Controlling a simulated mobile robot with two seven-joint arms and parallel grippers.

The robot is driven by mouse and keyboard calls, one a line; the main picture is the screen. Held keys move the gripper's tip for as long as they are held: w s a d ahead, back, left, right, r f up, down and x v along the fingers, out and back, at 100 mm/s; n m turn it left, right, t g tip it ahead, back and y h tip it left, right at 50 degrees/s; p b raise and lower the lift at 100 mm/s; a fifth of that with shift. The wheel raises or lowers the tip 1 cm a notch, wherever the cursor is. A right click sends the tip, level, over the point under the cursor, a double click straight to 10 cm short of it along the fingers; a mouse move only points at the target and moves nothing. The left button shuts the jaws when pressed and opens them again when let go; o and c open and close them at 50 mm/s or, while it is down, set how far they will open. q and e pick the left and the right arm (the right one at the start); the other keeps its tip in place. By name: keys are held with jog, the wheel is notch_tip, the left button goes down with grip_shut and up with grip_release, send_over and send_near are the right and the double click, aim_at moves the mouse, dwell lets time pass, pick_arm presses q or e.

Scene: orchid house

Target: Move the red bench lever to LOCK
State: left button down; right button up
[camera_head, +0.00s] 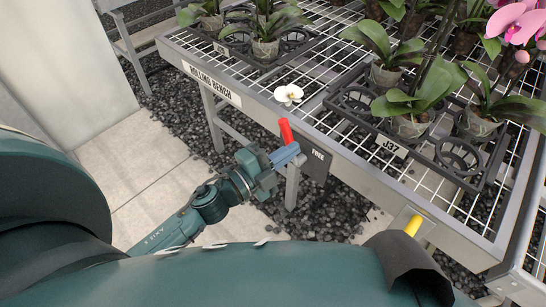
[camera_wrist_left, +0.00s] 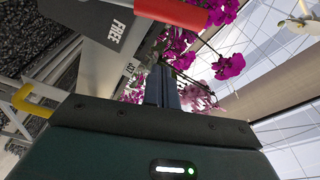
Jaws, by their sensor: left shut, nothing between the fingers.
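The red lever (camera_head: 285,131) stands upright, leaning slightly left, at the front edge of the rolling bench (camera_head: 246,103). A dark plate marked FREE (camera_head: 317,162) is to its right. In the left wrist view the lever (camera_wrist_left: 172,12) crosses the top, beside the FREE plate (camera_wrist_left: 108,28). My left gripper (camera_head: 292,156) is shut and empty, its fingers just below the red grip in the head view. Whether they touch the lever I cannot tell. The fingers also show in the left wrist view (camera_wrist_left: 161,88). No LOCK marking is visible. My right gripper is not in view.
Black trays (camera_head: 436,158) with potted orchids (camera_head: 411,117) stand on the mesh bench top. A white flower (camera_head: 288,94) lies near its front edge. A yellow handle (camera_head: 413,225) is at the front right. Gravel (camera_head: 180,112) and paving lie below.

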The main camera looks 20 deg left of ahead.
aim_at(287, 140)
pick_arm(q)
jog(key=w, duration=0.2)
jog(key=w+f, duration=0.1)
jog(key=w, duration=0.1)
jog(key=shift+w+a+b, duration=0.1)
jog(key=shift+a+b, duration=0.2)
jog(key=shift+a, duration=0.1)
jog(key=shift+a+f, duration=0.1)
jog(key=shift+a, duration=0.35)
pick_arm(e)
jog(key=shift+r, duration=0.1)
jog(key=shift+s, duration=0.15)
pick_arm(q)
jog(key=shift+w, duration=0.1)
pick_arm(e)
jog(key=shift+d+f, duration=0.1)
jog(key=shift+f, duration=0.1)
